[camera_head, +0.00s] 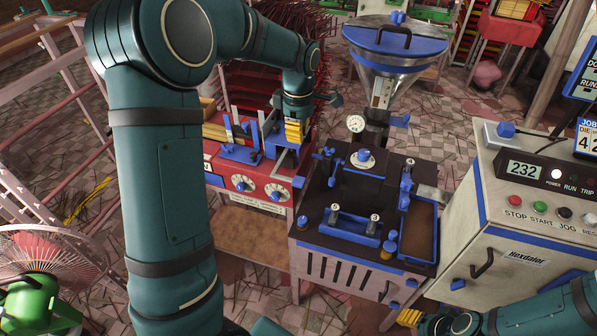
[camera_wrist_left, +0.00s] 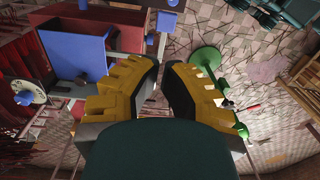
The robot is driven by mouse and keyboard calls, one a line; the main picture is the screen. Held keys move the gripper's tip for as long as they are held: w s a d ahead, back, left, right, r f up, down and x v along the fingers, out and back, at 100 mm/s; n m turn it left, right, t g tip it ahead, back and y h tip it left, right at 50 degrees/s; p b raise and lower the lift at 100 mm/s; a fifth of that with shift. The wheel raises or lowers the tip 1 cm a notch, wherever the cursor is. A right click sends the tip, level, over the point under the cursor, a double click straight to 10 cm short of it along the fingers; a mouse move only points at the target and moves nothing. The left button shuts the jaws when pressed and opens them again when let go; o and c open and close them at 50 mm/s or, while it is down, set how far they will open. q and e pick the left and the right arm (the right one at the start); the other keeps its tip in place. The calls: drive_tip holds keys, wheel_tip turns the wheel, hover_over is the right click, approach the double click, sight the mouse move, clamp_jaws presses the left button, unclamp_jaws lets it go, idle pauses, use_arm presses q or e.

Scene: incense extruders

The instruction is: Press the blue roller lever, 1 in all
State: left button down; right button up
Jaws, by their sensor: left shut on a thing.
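The red machine (camera_head: 262,180) with blue fittings stands under my left arm in the head view. My left gripper (camera_head: 294,132) points down at its right end with yellow fingers close together. In the left wrist view, the fingers (camera_wrist_left: 164,68) are partly closed around a narrow gap. A thin pale rod shows at this gap, with a blue end (camera_wrist_left: 170,4) beyond it. What the pads hold is mostly hidden. Blue upright pieces (camera_head: 254,134) stand left of the gripper; I cannot tell which is the roller lever. My right gripper (camera_head: 409,317) is at the bottom edge, its opening unclear.
A dark-topped machine (camera_head: 330,262) with blue fittings and a funnel hopper (camera_head: 392,62) stands right of the red one. A cream control cabinet (camera_head: 528,215) reads 232. A fan (camera_head: 45,255) stands at lower left. Red incense bundles (camera_head: 265,88) are behind the gripper.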

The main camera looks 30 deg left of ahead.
sight(298, 178)
use_arm(q)
drive_tip(key=shift+f, duration=0.1)
wheel_tip(298, 178, down, 14)
drive_tip(key=shift+s+r+b, duration=0.1)
drive_tip(key=shift+s+b, duration=0.05)
drive_tip(key=shift+b, duration=0.8)
wheel_tip(298, 178, down, 2)
drive_tip(key=b, duration=0.2)
drive_tip(key=t+b, duration=0.1)
drive_tip(key=b, duration=0.1)
drive_tip(key=shift+s+d+t, duration=0.15)
drive_tip(key=shift+t, duration=0.15)
drive_tip(key=shift+f+b, duration=0.4)
drive_tip(key=shift+b, duration=0.1)
drive_tip(key=shift+f+b, duration=0.35)
drive_tip(key=shift+f, duration=0.35)
drive_tip(key=shift+s, duration=0.1)
